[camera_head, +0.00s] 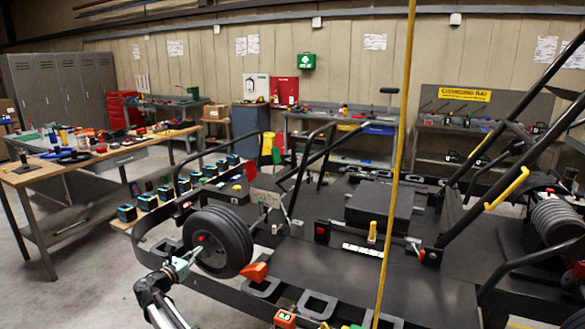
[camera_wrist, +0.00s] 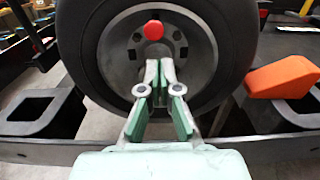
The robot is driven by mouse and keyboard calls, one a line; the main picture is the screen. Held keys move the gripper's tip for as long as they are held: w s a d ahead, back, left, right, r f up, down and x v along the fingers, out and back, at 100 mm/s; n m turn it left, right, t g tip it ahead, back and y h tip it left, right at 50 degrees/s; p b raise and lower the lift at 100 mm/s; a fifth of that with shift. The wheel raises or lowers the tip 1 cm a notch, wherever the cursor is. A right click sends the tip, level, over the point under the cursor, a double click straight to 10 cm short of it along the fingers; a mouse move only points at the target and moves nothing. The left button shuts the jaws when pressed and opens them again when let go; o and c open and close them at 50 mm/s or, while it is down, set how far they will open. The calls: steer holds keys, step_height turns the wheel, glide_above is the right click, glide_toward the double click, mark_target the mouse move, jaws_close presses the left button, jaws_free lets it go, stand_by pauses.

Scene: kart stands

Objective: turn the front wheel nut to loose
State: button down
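The front wheel (camera_head: 218,242) is a black tyre on a grey rim, at the kart's near left corner. It fills the upper middle of the wrist view (camera_wrist: 88,45). Its red wheel nut (camera_wrist: 154,30) stands out at the hub and shows as a small red spot in the head view (camera_head: 201,239). My gripper (camera_wrist: 160,68), with grey and green fingers, points at the wheel (camera_head: 200,250). Its fingertips are close together, appear shut and hold nothing visible. In the wrist view they lie just below the nut; their depth to it is unclear.
An orange wedge-shaped block (camera_wrist: 283,77) is right of the wheel; the kart's dark frame rail (camera_wrist: 50,150) crosses below it. A yellow vertical pole (camera_head: 397,160) stands in front of the kart.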

steer(key=shift+w+a+f+p, duration=0.15)
steer(key=shift+a+p, duration=0.25)
steer(key=shift+p, duration=0.1)
stand_by(0.4)
steer(key=shift+a+r+p, duration=0.1)
steer(key=shift+r+p, duration=0.2)
steer(key=shift+r, duration=0.1)
steer(key=shift+v, duration=2.9)
steer(key=w+d+n, duration=0.2)
steer(key=w+n, duration=0.3)
steer(key=n, duration=0.1)
steer(key=shift+w+p, duration=0.3)
steer(key=shift+s+d+f, duration=0.1)
steer(key=shift+d+f, duration=0.1)
steer(key=shift+f, duration=0.2)
